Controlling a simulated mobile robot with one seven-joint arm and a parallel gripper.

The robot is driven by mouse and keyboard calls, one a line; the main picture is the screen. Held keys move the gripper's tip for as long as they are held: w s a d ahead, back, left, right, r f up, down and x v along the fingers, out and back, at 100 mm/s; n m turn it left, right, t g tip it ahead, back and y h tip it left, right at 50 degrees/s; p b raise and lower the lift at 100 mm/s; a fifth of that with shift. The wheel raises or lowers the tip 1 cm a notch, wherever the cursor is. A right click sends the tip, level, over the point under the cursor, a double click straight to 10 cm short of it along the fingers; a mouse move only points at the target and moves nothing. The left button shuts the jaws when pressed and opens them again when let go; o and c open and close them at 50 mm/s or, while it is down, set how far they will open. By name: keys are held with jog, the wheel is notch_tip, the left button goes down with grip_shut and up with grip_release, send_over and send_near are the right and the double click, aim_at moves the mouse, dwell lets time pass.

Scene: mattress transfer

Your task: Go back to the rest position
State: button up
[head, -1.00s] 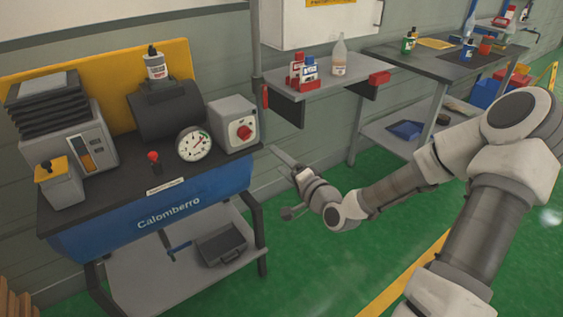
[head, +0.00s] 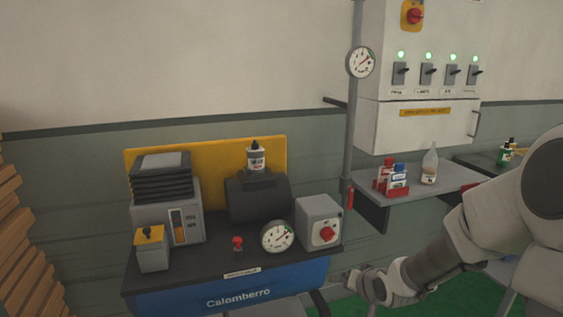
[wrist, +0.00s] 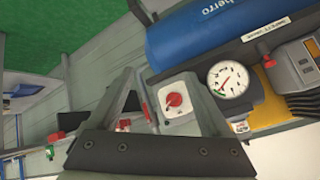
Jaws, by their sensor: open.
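My gripper (head: 352,281) is at the lower middle of the head view, just right of the blue Calomberro bench (head: 225,296). It is small there and partly cut by the angle. In the wrist view my gripper (wrist: 165,85) has its fingers apart, and I see nothing held between them. Beyond the fingers in that view are the grey box with a red knob (wrist: 175,100) and a round gauge (wrist: 229,79). My arm comes in from the right edge of the head view.
A shelf (head: 450,182) with red-capped and blue-capped bottles and a clear bottle (head: 430,164) stands right of the bench, behind my arm. A grey pole (head: 353,120) and a white control cabinet (head: 420,70) rise above. Stacked wood (head: 28,255) is at far left.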

jog(key=s+a+r+n+g+h+p, duration=0.1)
jog(key=s+a+r+n, duration=0.15)
jog(key=s+r, duration=0.45)
jog(key=s+a+r+n+g+h+p, duration=0.1)
jog(key=s+a+r+g+p, duration=0.2)
jog(key=r, duration=0.7)
jog(key=s+d+r+p, duration=0.1)
jog(key=s+d+r, duration=0.1)
jog(key=s, duration=0.6)
jog(key=s+d+r+p, duration=0.1)
jog(key=s+r+p, duration=0.1)
jog(key=s+r, duration=0.3)
jog(key=s, duration=0.3)
jog(key=shift+s+d+t, duration=0.3)
jog(key=shift+s+d, duration=0.05)
jog(key=shift+d, duration=0.05)
